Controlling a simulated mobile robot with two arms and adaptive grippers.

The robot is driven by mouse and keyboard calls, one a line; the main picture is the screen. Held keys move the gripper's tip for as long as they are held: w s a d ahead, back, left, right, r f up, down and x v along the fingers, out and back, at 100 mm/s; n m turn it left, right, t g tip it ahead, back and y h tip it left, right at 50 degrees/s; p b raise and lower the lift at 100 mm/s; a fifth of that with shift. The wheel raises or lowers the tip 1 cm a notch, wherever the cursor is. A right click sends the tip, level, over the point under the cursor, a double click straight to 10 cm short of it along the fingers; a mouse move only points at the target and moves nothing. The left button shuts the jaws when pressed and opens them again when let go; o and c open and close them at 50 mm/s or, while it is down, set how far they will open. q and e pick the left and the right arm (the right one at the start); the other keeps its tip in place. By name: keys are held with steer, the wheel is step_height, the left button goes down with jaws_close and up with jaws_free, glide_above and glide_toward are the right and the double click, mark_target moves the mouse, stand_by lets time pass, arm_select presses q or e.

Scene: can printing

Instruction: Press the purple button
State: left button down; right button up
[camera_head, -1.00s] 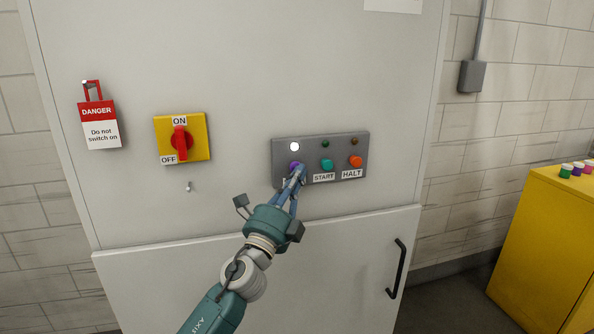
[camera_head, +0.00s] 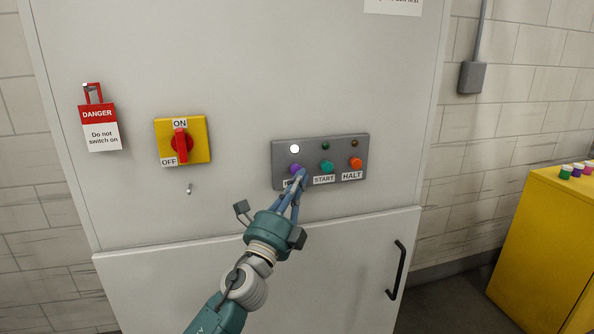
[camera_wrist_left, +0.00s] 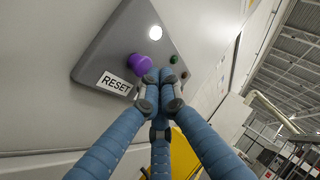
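The purple button (camera_head: 295,169) is at the left end of the lower row on a grey control panel (camera_head: 348,142). In the left wrist view the purple button (camera_wrist_left: 138,63) stands out from the panel, above a RESET label (camera_wrist_left: 114,83). My left gripper (camera_head: 301,173) has its blue fingers drawn together, with nothing between them. Its tips are at the lower right of the button in the head view. In the left wrist view the fingertips (camera_wrist_left: 166,76) sit just right of and below the button, apart from its face. My right gripper is not in view.
A white lamp (camera_head: 294,149) glows above the purple button. The teal START button (camera_head: 327,167) and orange HALT button (camera_head: 356,163) are to the right. A red switch (camera_head: 181,145) and a danger tag (camera_head: 100,125) are left. A yellow cabinet (camera_head: 545,240) stands at right.

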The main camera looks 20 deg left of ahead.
arm_select(q)
steer(key=shift+s+d, duration=0.15)
steer(key=shift+s, duration=0.05)
steer(key=s+d, duration=0.2)
steer(key=s+p, duration=0.1)
steer(key=s, duration=0.1)
steer(key=shift+s+d, duration=0.1)
steer(key=shift+d, duration=0.3)
stand_by(0.8)
